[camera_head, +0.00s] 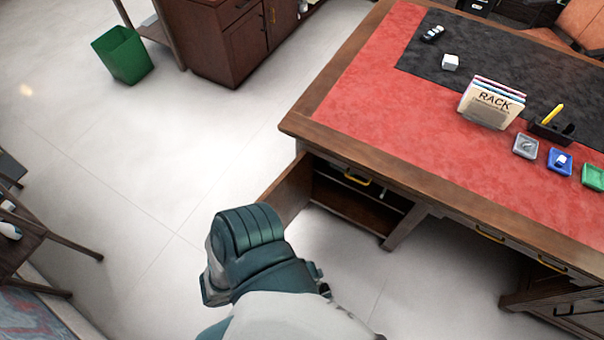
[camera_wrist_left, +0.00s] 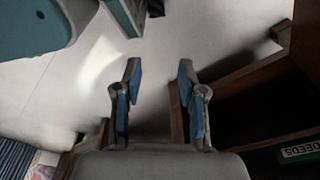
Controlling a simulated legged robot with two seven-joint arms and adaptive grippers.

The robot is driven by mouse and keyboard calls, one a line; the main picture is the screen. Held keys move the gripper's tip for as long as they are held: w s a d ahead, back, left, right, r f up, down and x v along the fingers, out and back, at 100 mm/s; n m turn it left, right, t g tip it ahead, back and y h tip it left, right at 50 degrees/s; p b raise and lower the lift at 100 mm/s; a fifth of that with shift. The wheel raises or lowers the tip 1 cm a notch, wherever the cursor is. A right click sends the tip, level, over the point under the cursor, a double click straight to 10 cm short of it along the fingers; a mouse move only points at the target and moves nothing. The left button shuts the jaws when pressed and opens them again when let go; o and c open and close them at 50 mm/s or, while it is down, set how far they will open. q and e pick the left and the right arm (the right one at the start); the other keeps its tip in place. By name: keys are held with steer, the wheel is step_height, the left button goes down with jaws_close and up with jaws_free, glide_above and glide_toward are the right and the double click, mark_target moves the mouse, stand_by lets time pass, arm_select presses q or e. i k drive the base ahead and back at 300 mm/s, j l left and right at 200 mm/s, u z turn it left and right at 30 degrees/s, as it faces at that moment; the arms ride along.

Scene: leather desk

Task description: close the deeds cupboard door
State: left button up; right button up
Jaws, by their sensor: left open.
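The deeds cupboard door (camera_head: 288,188) is a brown wooden panel standing open at the desk's left end. The cupboard (camera_head: 355,205) behind it shows a dark, open interior. In the left wrist view, the dark cupboard opening is at the right, with a green DEEDS label (camera_wrist_left: 298,151) low down. My left gripper (camera_wrist_left: 158,72) is open, its blue-padded fingers apart, with pale floor showing between the tips. Brown wood shows close beside the right-hand finger; I cannot tell whether they touch. In the head view, my teal arm hides the gripper and the door's near end.
The desk (camera_head: 380,110) has a red leather top carrying a rack (camera_head: 491,103), small trays and a pen holder. A green bin (camera_head: 122,55) and a brown cabinet (camera_head: 225,45) stand at the back. Wooden furniture (camera_head: 30,240) is at far left. Floor left of the door is clear.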

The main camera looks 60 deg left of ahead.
mark_target(291, 191)
steer(key=k+j, duration=0.4)
steer(key=j, duration=0.15)
steer(key=k+j, duration=0.8)
steer(key=j, duration=0.25)
steer(key=k+j, duration=0.1)
steer(key=j, duration=0.25)
steer(key=k+j, duration=0.1)
steer(key=j, duration=0.3)
steer(key=k+j, duration=0.15)
steer(key=j, duration=0.2)
steer(key=u, duration=0.05)
